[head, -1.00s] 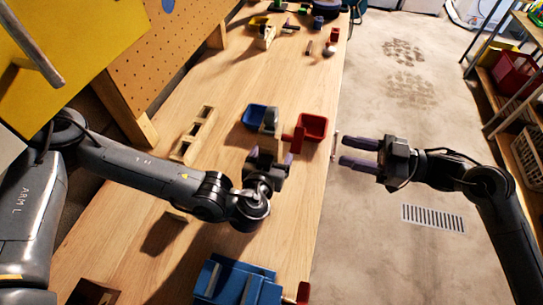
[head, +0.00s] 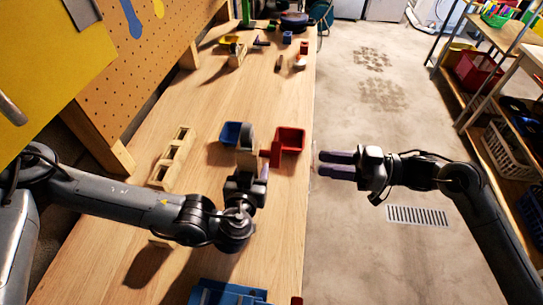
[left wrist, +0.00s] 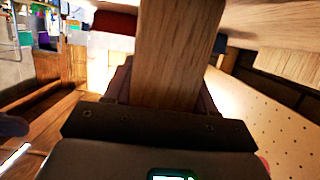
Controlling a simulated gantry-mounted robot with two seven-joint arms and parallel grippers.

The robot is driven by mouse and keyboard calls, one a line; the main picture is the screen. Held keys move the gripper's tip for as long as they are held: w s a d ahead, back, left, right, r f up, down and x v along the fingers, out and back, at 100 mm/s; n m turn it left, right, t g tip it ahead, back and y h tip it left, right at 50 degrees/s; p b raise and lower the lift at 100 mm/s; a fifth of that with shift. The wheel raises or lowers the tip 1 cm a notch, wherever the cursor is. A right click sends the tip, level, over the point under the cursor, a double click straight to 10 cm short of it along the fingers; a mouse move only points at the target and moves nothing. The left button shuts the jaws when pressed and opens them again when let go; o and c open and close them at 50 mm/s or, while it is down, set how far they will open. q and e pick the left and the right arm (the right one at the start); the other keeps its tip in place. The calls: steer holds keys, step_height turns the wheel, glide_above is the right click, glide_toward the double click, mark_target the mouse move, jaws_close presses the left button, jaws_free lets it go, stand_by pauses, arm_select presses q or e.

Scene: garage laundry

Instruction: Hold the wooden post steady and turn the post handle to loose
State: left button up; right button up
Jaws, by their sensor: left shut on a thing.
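The wooden post (head: 246,160) stands on the workbench, with a grey rounded part (head: 247,137) at its far end. A red piece (head: 271,154), which looks like the post handle, sticks out to its right, close to the red bin. My left gripper (head: 251,173) is shut on the post. In the left wrist view the post (left wrist: 178,55) rises between the fingers and fills the middle. My right gripper (head: 320,164) is open and empty, right of the bench edge, its fingers pointing left towards the handle with a clear gap between.
A blue bin (head: 231,132) and a red bin (head: 290,138) stand beside the post. A slotted wooden block (head: 172,158) lies to the left, and a blue object (head: 225,292) sits at the near edge. A pegboard (head: 150,60) borders the bench.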

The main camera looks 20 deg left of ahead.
mark_target(277, 153)
steer(key=a+m, duration=0.3)
steer(key=a, duration=0.1)
steer(key=s+a+m, duration=0.1)
steer(key=a+m, duration=0.3)
steer(key=a+r+m, duration=0.1)
steer(key=a+m, duration=0.2)
steer(key=a, duration=0.1)
steer(key=shift+s, duration=0.35)
stand_by(0.4)
jaws_close()
